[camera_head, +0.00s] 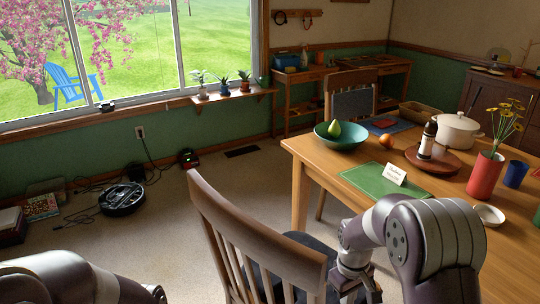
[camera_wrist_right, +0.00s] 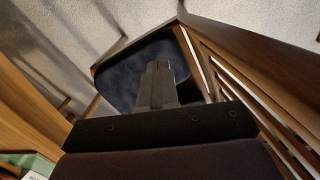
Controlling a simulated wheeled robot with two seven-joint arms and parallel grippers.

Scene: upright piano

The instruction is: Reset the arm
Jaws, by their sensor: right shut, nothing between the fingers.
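My right arm bends over the near edge of the dining table in the head view. Its gripper (camera_head: 360,294) points down between the wooden chair (camera_head: 235,235) and the table (camera_head: 320,170), partly cut by the bottom edge. In the right wrist view the gripper (camera_wrist_right: 158,72) has its fingers together with nothing between them, above the dark chair seat (camera_wrist_right: 135,72). Part of my left arm shows at the bottom left of the head view; its gripper is out of view.
The table bears a teal bowl (camera_head: 340,141) with a pear, a green mat (camera_head: 375,185) with a card, a red vase (camera_head: 485,175) and a white pot (camera_head: 457,133). The chair back stands left of my right gripper. A robot vacuum (camera_head: 122,199) sits on the floor.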

